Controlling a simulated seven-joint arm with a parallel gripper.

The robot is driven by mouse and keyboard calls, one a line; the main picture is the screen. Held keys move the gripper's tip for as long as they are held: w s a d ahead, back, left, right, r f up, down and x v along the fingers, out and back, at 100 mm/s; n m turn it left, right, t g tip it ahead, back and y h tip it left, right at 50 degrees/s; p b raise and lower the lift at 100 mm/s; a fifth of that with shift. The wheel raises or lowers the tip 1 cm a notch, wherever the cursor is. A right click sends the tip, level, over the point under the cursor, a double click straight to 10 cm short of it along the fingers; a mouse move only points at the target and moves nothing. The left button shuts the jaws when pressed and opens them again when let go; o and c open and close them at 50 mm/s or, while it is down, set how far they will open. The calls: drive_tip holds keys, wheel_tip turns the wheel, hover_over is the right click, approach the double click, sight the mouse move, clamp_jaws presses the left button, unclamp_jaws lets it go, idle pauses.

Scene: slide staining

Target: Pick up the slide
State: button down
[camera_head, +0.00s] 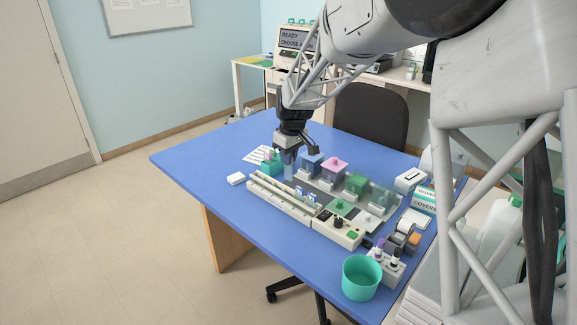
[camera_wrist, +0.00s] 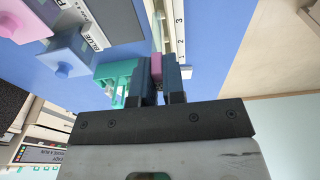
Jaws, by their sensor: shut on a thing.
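My gripper (camera_head: 289,160) is low over the far left part of the blue table, close to a small teal rack (camera_head: 271,164). In the wrist view my gripper (camera_wrist: 156,80) is shut on a thin piece with a pinkish part, which I take to be the slide (camera_wrist: 156,66). The teal rack (camera_wrist: 112,72) is just left of the fingers in the wrist view. I cannot tell whether the slide touches the rack.
A long pale tray (camera_head: 290,209) with slides stands right of the gripper. Several coloured staining jars, including a pink-lidded one (camera_head: 333,170), stand behind it. A teal cup (camera_head: 361,277) is at the near edge. The table's left end (camera_head: 190,158) is clear.

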drive_tip(key=shift+r, duration=0.2)
idle(0.6)
approach(360, 171)
drive_tip(key=shift+s+a+r, duration=0.2)
drive_tip(key=shift+s+a, duration=0.3)
drive_tip(key=shift+s, duration=0.05)
drive_tip(key=shift+s+a+r, duration=0.25)
drive_tip(key=shift+s+a, duration=0.3)
drive_tip(key=shift+f, duration=0.25)
drive_tip(key=shift+f, duration=4.05)
idle(0.7)
